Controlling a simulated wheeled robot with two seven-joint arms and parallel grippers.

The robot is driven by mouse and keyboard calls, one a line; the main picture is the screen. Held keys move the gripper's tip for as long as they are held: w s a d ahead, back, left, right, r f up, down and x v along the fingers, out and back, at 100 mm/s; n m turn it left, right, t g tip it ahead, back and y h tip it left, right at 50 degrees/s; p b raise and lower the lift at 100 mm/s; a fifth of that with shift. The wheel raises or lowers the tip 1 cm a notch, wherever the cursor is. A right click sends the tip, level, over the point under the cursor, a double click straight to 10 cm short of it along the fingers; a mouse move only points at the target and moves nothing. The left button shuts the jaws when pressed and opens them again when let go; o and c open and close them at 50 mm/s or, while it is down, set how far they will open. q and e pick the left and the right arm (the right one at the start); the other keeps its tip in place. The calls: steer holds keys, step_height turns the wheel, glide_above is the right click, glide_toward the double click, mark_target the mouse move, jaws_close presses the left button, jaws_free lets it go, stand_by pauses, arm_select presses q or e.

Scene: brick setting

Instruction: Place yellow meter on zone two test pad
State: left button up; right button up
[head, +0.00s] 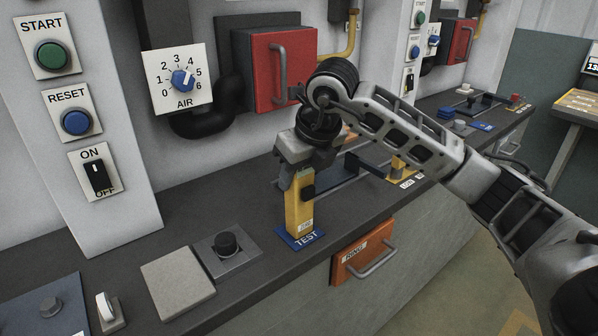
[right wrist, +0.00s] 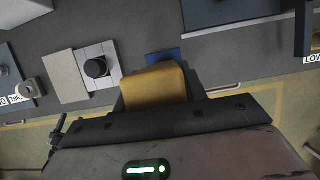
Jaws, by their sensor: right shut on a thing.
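The yellow meter (head: 298,205) stands upright over the blue test pad (head: 301,240) marked TEST near the counter's front edge. Its lower end appears to meet the pad, but I cannot tell whether it bears on it. My right gripper (head: 295,172) is shut on the meter's upper part from above. In the right wrist view the meter (right wrist: 154,88) fills the space between the fingers, and a bit of the blue pad (right wrist: 163,56) shows beyond it. My left gripper is not in view.
A black knob on a grey plate (head: 227,250) and a pale square block (head: 177,283) lie left of the pad. An orange drawer (head: 363,253) with a handle is below the counter edge. A red box (head: 283,68) is on the wall behind.

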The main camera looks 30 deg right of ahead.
steer(key=o, duration=1.1)
steer(key=shift+f, duration=0.1)
steer(key=shift+r, duration=0.3)
steer(key=v, duration=1.1)
steer(key=shift+s+r, duration=0.2)
steer(key=shift+r, duration=0.15)
steer(key=shift+s+f, duration=0.1)
